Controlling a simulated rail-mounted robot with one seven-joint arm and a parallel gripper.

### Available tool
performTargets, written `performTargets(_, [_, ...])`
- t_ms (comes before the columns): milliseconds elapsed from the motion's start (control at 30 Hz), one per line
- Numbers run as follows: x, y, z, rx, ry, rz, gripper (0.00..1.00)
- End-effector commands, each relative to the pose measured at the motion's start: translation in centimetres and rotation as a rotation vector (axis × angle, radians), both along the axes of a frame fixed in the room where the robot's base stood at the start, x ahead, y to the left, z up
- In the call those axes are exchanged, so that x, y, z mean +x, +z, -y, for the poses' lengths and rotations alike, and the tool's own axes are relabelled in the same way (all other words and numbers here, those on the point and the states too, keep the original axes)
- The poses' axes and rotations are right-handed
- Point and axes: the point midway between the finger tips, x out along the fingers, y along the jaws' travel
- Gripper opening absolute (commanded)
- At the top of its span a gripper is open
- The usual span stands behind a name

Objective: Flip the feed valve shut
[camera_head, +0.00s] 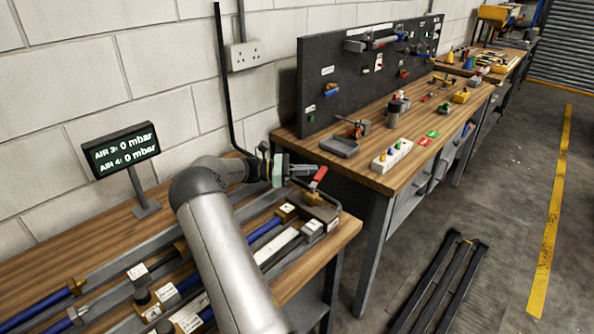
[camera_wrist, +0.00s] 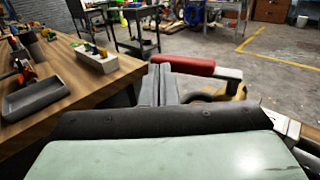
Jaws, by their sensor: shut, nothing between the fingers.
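The feed valve's red lever handle (camera_head: 319,177) slants up from a brass valve body (camera_head: 312,198) at the right end of the near bench. In the wrist view the red handle (camera_wrist: 186,66) lies across the picture just beyond my fingers, with brass parts (camera_wrist: 238,93) below its right end. My gripper (camera_head: 311,170) is shut and empty, its fingertips close beside the upper part of the handle. The shut fingers show as grey bars in the wrist view (camera_wrist: 164,82). I cannot tell whether they touch the handle.
Pipes and a blue hose (camera_head: 265,230) run along the near bench (camera_head: 346,230). A display (camera_head: 121,150) reads 0 mbar for AIR 3 and AIR 4. Black rails (camera_head: 440,280) lie on the floor.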

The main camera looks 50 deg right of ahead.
Motion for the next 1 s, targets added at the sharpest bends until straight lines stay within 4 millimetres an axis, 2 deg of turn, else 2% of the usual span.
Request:
performTargets(433, [-1.8, 0.0, 1.4, -0.001, 0.0, -0.001, 0.0])
performTargets(1000, [-2.2, 0.0, 1.6, -0.001, 0.0, -0.001, 0.0])
